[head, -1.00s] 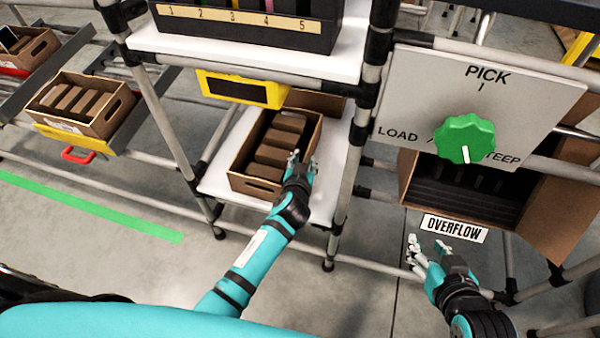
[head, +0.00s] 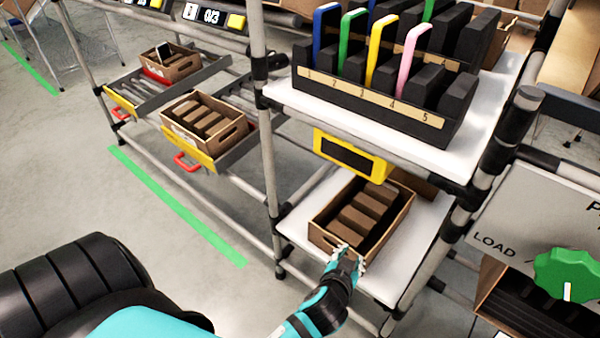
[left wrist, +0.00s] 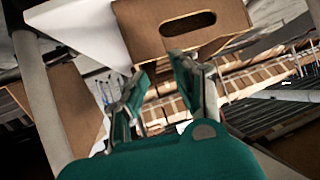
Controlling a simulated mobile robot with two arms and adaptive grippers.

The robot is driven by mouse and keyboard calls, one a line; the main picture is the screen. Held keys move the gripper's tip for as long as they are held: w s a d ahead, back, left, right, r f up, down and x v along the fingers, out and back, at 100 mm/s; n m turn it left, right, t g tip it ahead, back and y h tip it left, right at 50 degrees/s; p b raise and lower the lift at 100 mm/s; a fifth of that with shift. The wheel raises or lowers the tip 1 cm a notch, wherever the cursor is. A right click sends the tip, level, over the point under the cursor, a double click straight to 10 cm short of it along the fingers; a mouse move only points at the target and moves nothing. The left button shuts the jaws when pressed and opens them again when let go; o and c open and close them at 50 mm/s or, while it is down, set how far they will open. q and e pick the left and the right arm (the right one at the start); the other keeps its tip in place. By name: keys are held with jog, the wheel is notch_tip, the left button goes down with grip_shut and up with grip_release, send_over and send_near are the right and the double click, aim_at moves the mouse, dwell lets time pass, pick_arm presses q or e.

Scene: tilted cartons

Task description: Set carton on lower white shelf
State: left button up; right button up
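The brown open carton (head: 392,231), holding several dark brown blocks, sits on the lower white shelf (head: 378,281). Its wall with an oval hand hole also shows in the left wrist view (left wrist: 237,16), just beyond the fingertips. My left gripper (head: 349,256) is at the carton's near end, and its fingers partly cover that wall. In the left wrist view the left gripper's fingers (left wrist: 158,72) are apart with nothing held between them. Whether a fingertip touches the carton I cannot tell. My right gripper is not in view.
Above is an upper white shelf (head: 452,158) with a black slotted rack (head: 372,105). A yellow-framed display (head: 350,155) hangs over the carton's back. Grey posts flank the shelf. Two other cartons (head: 205,120) (head: 170,63) stand on racks at left. A green knob (head: 568,275) is at right.

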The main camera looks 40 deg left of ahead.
pick_arm(q)
jog(key=s+a+r+m+g+h, duration=0.1)
jog(key=s+g, duration=0.2)
jog(key=s, duration=0.6)
jog(key=s+a+m+g+h, duration=0.1)
jog(key=s+g, duration=0.3)
jog(key=s, duration=0.6)
jog(key=shift+s+a+r+m+h, duration=0.15)
jog(key=shift+a+r+m+h, duration=0.25)
jog(key=shift+a+m, duration=0.25)
